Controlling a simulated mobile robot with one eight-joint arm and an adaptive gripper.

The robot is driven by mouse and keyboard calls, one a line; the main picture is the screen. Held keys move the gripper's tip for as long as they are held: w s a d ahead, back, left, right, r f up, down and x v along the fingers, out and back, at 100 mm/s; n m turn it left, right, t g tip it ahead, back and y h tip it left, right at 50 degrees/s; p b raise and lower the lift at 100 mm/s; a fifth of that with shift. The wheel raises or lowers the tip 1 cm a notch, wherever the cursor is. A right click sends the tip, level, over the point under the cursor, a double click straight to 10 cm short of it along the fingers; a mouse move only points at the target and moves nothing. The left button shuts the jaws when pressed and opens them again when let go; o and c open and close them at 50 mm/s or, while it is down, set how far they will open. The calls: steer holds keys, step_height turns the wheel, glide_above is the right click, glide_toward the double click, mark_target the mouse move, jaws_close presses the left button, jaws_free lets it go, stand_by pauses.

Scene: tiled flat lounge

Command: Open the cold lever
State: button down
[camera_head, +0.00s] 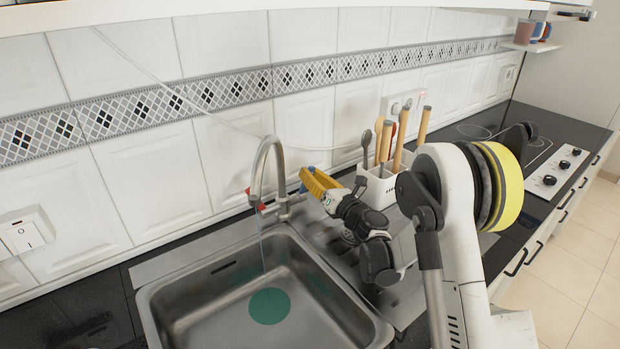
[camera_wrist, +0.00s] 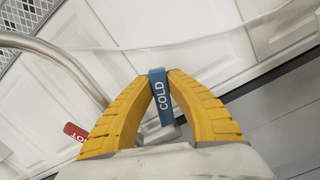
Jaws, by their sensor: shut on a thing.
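The cold lever (camera_wrist: 160,95) is a blue tab marked COLD. In the wrist view it stands between my gripper's (camera_wrist: 160,76) two yellow fingers, which are closed on it near their tips. In the head view my gripper (camera_head: 306,178) is at the right side of the chrome tap (camera_head: 280,165), and only a little blue of the lever shows. The red hot lever (camera_head: 251,197) is on the tap's left side; it also shows at lower left in the wrist view (camera_wrist: 75,132). A faint bluish streak runs below the spout; I cannot tell whether it is water.
The steel sink (camera_head: 225,283) lies in front of the tap, with a green disc (camera_head: 269,306) on its floor. A white utensil holder (camera_head: 376,190) with several wooden-handled tools stands right of my gripper. The tiled wall is close behind, and a hob (camera_head: 510,140) lies far right.

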steer(key=c, duration=1.3)
jaws_free()
steer(key=shift+a, duration=0.1)
steer(key=v, duration=0.7)
steer(key=shift+s, duration=0.15)
steer(key=shift+c, duration=0.2)
